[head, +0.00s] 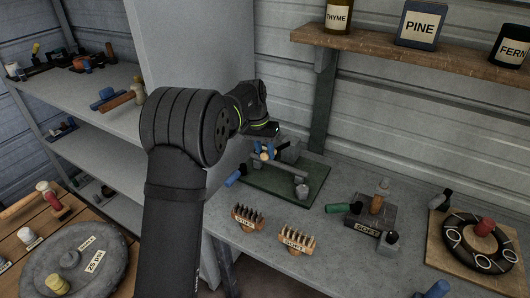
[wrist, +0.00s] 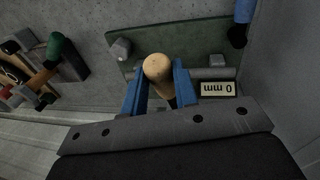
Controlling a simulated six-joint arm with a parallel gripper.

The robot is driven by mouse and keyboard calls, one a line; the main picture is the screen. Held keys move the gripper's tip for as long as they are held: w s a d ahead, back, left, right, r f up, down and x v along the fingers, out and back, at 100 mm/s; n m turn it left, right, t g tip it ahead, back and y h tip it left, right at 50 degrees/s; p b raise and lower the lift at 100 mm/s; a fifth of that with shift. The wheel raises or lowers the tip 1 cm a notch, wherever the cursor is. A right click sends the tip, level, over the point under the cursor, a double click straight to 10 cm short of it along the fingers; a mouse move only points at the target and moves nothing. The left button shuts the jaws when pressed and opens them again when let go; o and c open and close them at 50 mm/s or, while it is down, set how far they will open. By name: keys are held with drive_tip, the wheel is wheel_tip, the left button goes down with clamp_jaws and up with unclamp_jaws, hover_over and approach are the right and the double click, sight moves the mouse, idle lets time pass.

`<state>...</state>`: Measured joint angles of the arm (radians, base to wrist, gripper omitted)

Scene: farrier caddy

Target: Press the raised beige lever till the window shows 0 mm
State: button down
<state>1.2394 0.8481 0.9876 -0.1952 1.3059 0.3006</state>
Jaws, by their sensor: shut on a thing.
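The beige lever (wrist: 158,68) has a rounded end and shows between the blue fingers of my gripper (wrist: 160,88) in the wrist view. My gripper is shut on it, one finger on each side. In the head view my gripper (head: 264,152) is over the green base plate (head: 290,190), and the lever is mostly hidden there. The window (wrist: 219,89) lies right of the lever in the wrist view and reads 0 mm, upside down. The window cannot be made out in the head view.
A blue handle (head: 235,177) sticks out at the plate's left, and a grey post (head: 301,190) stands on its right. Two brushes (head: 248,217) lie in front. A block with a green handle (head: 345,208) and a round black ring (head: 478,258) are to the right.

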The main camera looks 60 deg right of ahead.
drive_tip(key=c, duration=1.1)
unclamp_jaws()
drive_tip(key=shift+d+r, duration=0.1)
drive_tip(key=shift+r, duration=0.1)
drive_tip(key=w+r, duration=0.1)
drive_tip(key=r, duration=0.4)
drive_tip(key=w+a+r, duration=0.1)
drive_tip(key=r, duration=0.5)
drive_tip(key=w+r, duration=0.1)
drive_tip(key=r, duration=0.5)
drive_tip(key=shift+a, duration=0.15)
